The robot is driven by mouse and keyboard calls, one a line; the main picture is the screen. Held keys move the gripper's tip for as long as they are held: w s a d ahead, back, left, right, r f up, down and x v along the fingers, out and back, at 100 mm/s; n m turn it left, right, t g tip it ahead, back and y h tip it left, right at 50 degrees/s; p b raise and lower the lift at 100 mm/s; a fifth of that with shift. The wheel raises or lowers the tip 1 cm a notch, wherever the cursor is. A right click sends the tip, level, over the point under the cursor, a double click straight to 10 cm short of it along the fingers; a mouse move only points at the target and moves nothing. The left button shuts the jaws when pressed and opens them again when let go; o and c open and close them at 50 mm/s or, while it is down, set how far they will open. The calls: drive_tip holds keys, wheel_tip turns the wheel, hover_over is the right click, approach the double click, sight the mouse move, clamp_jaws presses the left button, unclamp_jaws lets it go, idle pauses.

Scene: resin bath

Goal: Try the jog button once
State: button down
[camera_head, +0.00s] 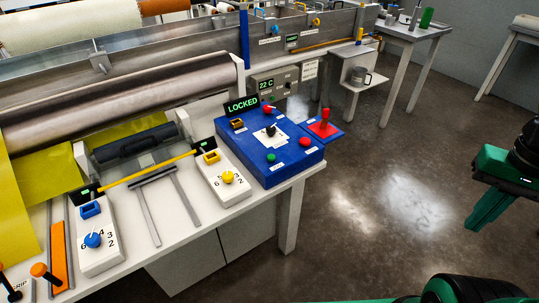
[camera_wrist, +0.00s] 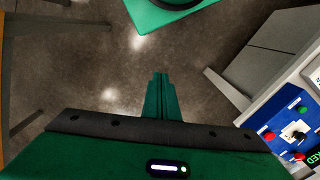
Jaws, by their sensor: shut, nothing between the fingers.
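A blue control box (camera_head: 262,168) sits at the right end of the white bench. A display reading LOCKED (camera_head: 241,106) stands at its back edge. On its top are a red button (camera_head: 268,110), a second red button (camera_head: 304,142), a green button (camera_head: 270,157) and a black selector knob (camera_head: 270,130) on a white plate. The labels are too small to read, so I cannot tell which is the jog button. The box also shows at the right of the wrist view (camera_wrist: 283,122). My gripper (camera_head: 476,222) is shut and empty, over the floor well right of the box; its fingers also show in the wrist view (camera_wrist: 160,78).
White units with a yellow knob (camera_head: 228,177) and a blue knob (camera_head: 93,240) lie left. Open floor (camera_head: 390,200) separates my gripper from the bench.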

drive_tip(key=w+a+n+t+h, duration=0.1)
drive_tip(key=w+a+n+t, duration=0.15)
drive_tip(key=w, duration=0.85)
drive_tip(key=n+t+y, duration=0.3)
drive_tip(key=t+y, duration=0.2)
drive_tip(key=y, duration=0.2)
hover_over(274, 158)
wheel_tip(274, 158, down, 2)
drive_tip(key=shift+f, duration=0.2)
drive_tip(key=shift+f, duration=4.4)
